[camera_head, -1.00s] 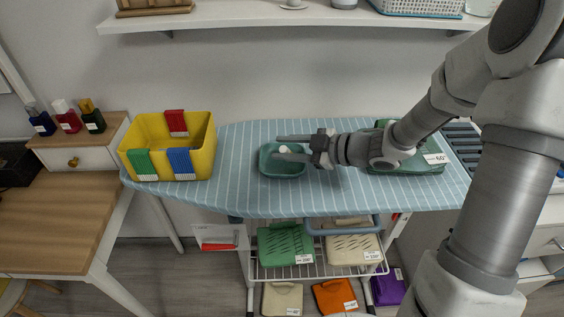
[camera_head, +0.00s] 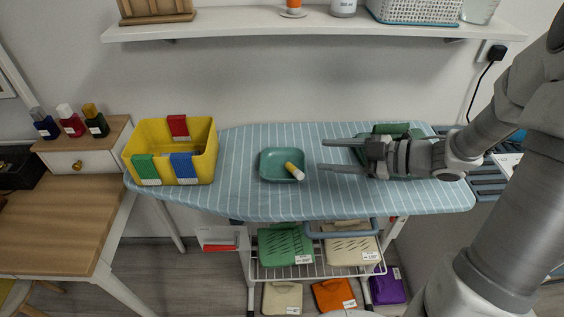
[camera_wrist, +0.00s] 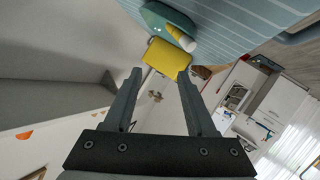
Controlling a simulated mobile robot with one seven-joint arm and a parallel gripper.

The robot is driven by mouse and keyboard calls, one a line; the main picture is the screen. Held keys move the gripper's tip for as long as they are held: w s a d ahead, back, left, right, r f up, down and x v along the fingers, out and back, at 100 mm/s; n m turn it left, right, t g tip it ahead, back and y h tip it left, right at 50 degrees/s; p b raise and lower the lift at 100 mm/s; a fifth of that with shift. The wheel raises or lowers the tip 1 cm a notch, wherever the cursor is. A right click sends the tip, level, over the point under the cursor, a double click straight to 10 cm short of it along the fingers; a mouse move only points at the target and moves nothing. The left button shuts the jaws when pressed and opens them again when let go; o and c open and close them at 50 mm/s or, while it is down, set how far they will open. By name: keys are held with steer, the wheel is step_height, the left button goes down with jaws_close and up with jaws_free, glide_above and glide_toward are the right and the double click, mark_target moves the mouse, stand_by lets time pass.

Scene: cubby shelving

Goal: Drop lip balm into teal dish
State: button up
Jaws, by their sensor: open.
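The teal dish (camera_head: 271,167) sits on the striped ironing board. The lip balm (camera_head: 294,171), a small tube with a yellow body and a white end, rests in the dish, tilted against its right side, its white end at the rim. My gripper (camera_head: 326,155) is open and empty, to the right of the dish and apart from it, with its fingers pointing left. In the wrist view, the dish (camera_wrist: 158,22) and the lip balm (camera_wrist: 181,36) show at the top, beyond my open fingers (camera_wrist: 160,78).
The ironing board (camera_head: 235,195) has clear room around the dish. A green item lies behind my gripper. A wall shelf (camera_head: 330,24) hangs above, and a wire rack (camera_head: 320,268) with boxes is below.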

steer(key=v, duration=0.5)
steer(key=shift+s+d+r+p, duration=0.1)
steer(key=shift+d+p, duration=0.1)
steer(key=shift+p, duration=0.1)
